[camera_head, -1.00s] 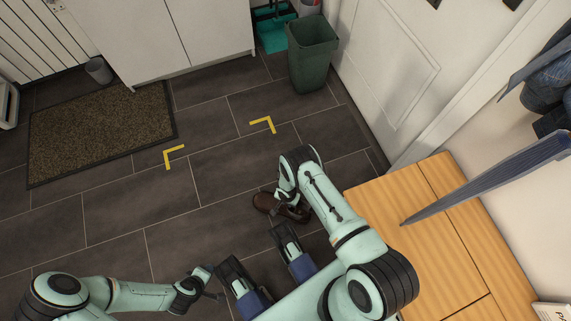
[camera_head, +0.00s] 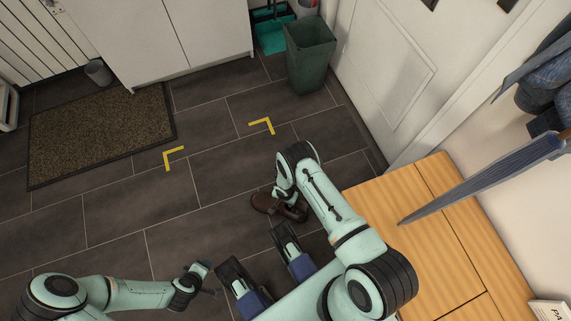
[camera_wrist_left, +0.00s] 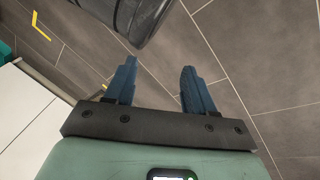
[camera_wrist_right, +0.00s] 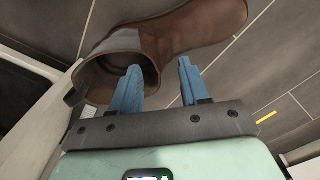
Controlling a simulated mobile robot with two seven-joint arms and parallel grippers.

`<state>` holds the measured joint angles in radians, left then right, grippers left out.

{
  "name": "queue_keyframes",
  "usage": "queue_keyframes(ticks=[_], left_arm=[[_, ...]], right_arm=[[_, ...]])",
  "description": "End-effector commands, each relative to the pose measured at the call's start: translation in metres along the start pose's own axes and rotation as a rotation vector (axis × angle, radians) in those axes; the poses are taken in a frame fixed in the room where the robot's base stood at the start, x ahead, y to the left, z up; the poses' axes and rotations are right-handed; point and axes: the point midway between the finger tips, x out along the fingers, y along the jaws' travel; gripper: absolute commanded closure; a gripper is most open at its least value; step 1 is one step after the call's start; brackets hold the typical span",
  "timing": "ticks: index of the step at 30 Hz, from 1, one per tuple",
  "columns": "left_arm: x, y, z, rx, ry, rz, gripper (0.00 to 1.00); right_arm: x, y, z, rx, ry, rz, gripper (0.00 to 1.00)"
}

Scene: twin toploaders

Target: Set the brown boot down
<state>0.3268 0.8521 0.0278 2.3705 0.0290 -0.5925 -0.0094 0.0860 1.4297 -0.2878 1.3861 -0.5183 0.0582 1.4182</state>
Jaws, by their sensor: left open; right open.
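The brown boot (camera_head: 265,202) is low at the floor beneath my right forearm in the head view, partly covered by the arm. In the right wrist view the boot (camera_wrist_right: 195,28) has its shaft opening toward the camera at left and its foot running up and right. My right gripper (camera_wrist_right: 160,64) is open at the shaft, one finger in front of the opening and the other outside the wall. I cannot tell whether either finger touches it. My left gripper (camera_wrist_left: 160,63) is open and empty, low over the floor; in the head view it is at lower left (camera_head: 206,275).
Two yellow corner marks (camera_head: 174,156) (camera_head: 263,126) lie on bare dark tiles up and left of the boot. A doormat (camera_head: 100,132) is farther left. A green bin (camera_head: 310,58) stands at the back by the door; a wooden bench (camera_head: 425,215) is at right.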

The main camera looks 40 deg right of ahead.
Motion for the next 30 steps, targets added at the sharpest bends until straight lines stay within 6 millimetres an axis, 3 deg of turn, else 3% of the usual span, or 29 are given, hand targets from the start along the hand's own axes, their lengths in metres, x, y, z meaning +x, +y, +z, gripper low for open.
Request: queue_keyframes(ticks=[1, 9, 17, 23, 30], left_arm=[[-0.01, 0.008, -0.009, 0.007, 0.028, 0.013, 0.46], [-0.035, 0.016, 0.023, 0.015, -0.071, 0.019, 0.46], [-0.044, 0.018, 0.037, 0.019, -0.114, 0.021, 0.46], [-0.044, 0.018, 0.038, 0.019, -0.118, 0.021, 0.46], [-0.044, 0.018, 0.038, 0.019, -0.117, 0.021, 0.46]], right_arm=[[-0.016, -0.001, -0.001, -0.001, 0.002, -0.003, 0.55], [-0.073, -0.001, -0.001, -0.001, 0.001, -0.001, 0.55], [-0.097, 0.002, 0.002, -0.008, -0.007, -0.004, 0.55], [-0.123, 0.025, 0.037, -0.131, -0.089, -0.087, 0.55], [-0.189, 0.056, 0.09, -0.421, -0.091, -0.24, 0.55]])
